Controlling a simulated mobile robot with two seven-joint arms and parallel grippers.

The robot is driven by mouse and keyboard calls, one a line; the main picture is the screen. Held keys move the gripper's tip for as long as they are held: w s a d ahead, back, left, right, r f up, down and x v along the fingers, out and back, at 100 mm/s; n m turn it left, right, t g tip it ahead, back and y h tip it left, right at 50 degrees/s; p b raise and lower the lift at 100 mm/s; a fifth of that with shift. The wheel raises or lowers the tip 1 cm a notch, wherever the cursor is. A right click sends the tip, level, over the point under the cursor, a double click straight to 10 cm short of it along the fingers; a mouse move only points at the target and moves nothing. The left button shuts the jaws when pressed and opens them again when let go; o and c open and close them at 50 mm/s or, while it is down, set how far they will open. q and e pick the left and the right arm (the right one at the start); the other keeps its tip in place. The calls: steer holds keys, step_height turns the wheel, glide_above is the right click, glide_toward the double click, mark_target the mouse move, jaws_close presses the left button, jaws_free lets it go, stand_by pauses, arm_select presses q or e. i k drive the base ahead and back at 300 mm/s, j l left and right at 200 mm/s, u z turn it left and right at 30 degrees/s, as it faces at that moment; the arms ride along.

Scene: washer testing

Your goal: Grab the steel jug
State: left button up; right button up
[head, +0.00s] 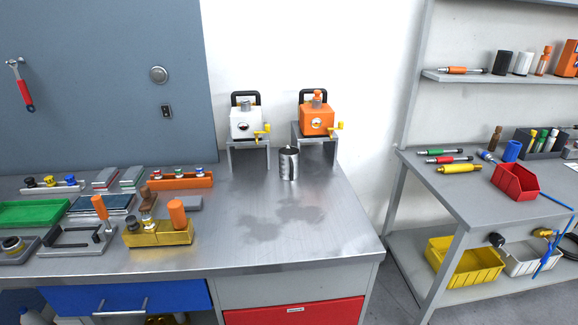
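The steel jug (289,164) is a small shiny cylinder. It stands upright on the steel bench top (250,215), near the back. It is just in front of the gap between two metal stands, which carry a white machine (245,122) on the left and an orange machine (316,119) on the right. Nothing is touching the jug from the front. Neither of my grippers shows in the head view.
The bench top in front of the jug is clear. Tools and blocks crowd its left half, including a yellow block (158,236) and a green tray (32,213). Across a gap on the right stands a second table (448,185) with a red bin (514,183).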

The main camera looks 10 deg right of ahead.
mark_target(288, 157)
steer(key=i+l, duration=0.1)
steer(key=l, duration=0.3)
steer(key=i+l, duration=0.15)
steer(key=l, duration=0.2)
steer(key=i+l+z, duration=0.1)
steer(key=l, duration=0.3)
steer(key=i+l, duration=0.15)
steer(key=l, duration=0.2)
steer(key=i+l, duration=0.15)
steer(key=l, duration=0.25)
steer(key=i+l, duration=0.15)
steer(key=l, duration=0.2)
steer(key=i+l+z, duration=0.1)
steer(key=l, duration=0.25)
